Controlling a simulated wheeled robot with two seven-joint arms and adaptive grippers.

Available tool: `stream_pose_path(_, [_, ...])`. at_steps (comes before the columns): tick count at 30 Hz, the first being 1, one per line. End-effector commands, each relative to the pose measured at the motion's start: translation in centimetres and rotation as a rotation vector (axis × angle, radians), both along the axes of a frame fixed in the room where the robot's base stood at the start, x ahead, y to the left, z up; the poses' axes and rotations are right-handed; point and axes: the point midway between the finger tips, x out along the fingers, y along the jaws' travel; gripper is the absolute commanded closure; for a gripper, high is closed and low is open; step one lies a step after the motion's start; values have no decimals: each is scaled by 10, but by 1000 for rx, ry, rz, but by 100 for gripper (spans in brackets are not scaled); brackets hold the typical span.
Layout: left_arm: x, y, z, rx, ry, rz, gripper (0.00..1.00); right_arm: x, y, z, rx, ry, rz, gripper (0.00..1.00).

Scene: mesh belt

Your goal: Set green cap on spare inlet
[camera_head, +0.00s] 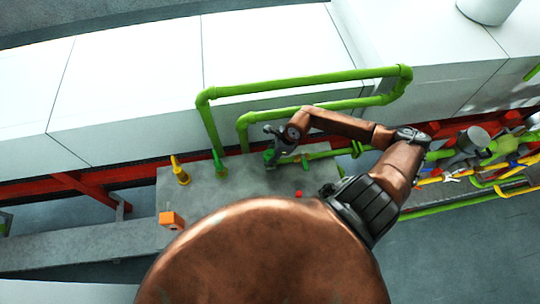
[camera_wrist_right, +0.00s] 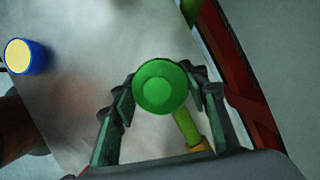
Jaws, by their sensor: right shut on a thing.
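My right gripper (camera_head: 270,150) hangs over the grey bench top, its arm reaching in from the right. In the right wrist view the right gripper (camera_wrist_right: 160,92) is shut on the round green cap (camera_wrist_right: 158,86), which sits between the fingertips. In the head view the green cap (camera_head: 269,155) shows small and partly hidden at the fingers. Green upright fittings (camera_head: 221,169) stand on the bench to the left; I cannot tell which part is the spare inlet. My left gripper is not in view.
A yellow fitting (camera_head: 180,173), an orange box (camera_head: 172,220) and a red button (camera_head: 298,194) are on the bench (camera_head: 236,188). Green pipes (camera_head: 290,80) rise behind my right gripper. A blue cylinder with a yellow top (camera_wrist_right: 25,56) shows in the wrist view.

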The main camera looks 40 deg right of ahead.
Motion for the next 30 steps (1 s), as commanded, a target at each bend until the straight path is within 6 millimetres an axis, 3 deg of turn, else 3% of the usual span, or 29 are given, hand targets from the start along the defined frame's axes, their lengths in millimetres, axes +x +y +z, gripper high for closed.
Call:
stream_pose_path(5, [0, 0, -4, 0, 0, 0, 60, 0, 0, -4, 0, 0, 0, 84])
stream_pose_path(6, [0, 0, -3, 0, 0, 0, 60, 0, 0, -3, 0, 0, 0, 57])
stream_pose_path(9, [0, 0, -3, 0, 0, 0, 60, 0, 0, -3, 0, 0, 0, 51])
stream_pose_path(18, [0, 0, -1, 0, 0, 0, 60, -1, -1, -1, -1, 1, 0, 51])
stream_pose_path(30, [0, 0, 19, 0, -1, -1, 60, -8, -9, 28, -1, 0, 0, 51])
